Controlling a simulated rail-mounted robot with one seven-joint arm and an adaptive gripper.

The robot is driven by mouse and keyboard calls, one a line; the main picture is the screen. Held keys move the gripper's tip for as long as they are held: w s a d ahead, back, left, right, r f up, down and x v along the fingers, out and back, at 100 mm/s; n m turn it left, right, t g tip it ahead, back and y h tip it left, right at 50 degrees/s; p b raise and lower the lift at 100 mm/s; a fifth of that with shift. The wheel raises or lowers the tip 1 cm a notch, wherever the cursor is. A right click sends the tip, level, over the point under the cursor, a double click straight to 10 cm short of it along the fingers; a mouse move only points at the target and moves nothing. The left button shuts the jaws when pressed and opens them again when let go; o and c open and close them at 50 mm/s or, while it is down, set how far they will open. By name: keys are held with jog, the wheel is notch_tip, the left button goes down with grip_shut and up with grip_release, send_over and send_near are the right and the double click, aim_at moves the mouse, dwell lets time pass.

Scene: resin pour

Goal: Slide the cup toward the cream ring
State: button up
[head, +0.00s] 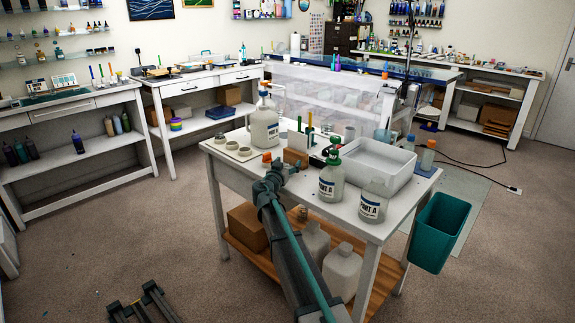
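My gripper (274,165) is at the far end of my arm, over the left front part of the white worktable (228,172). It is small and dark, and its fingers cannot be made out. Up to three small round pale pieces (231,146) stand in a row on the table, left of my gripper and apart from it. They look like cups or rings, but I cannot tell which is the cup and which the cream ring. A small orange-topped item (266,157) shows just behind my gripper.
A white jug (264,125) stands behind the gripper. A teal bin (440,232) hangs at the table's right side. The left front tabletop is clear.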

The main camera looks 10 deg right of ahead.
jog(key=v, duration=1.2)
jog(key=shift+r, duration=0.1)
